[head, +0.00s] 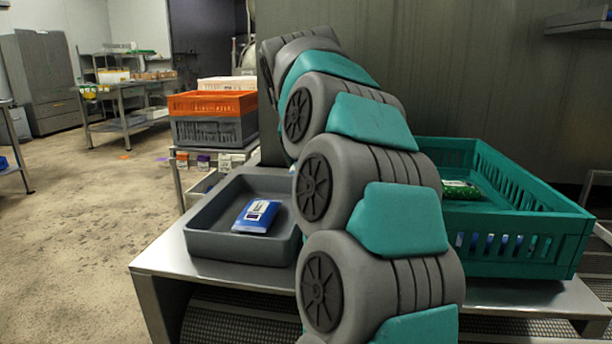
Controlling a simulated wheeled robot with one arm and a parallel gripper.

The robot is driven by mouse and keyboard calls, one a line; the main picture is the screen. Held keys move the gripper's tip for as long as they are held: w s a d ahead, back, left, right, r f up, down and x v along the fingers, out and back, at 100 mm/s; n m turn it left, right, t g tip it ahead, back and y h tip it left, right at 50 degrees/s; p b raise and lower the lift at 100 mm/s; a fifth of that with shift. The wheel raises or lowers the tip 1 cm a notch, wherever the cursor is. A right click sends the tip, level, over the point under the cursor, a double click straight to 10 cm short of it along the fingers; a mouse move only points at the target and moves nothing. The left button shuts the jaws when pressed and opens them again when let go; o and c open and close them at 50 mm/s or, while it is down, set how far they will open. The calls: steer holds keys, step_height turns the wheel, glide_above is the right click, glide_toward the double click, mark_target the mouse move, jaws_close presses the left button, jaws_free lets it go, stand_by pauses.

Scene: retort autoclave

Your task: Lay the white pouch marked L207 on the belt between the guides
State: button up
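I cannot make out a white pouch marked L207 in the head view. A blue pouch with a white label (256,216) lies in a grey tray (225,246) on a steel table (160,256). A green pouch (460,189) lies in the teal slatted crate (520,256) at the right, and blue and white shapes show through its slots. A dark mesh surface (235,325) shows below the table's front edge; I cannot tell whether it is the belt, and no guides are clear. My arm crosses the middle and hides part of the tray and crate. My gripper is out of view.
An orange crate (212,104) sits on a grey crate (215,131) behind the tray. A steel wall panel (480,80) stands behind the teal crate. Open floor (80,230) lies at the left, with shelving and a table beyond.

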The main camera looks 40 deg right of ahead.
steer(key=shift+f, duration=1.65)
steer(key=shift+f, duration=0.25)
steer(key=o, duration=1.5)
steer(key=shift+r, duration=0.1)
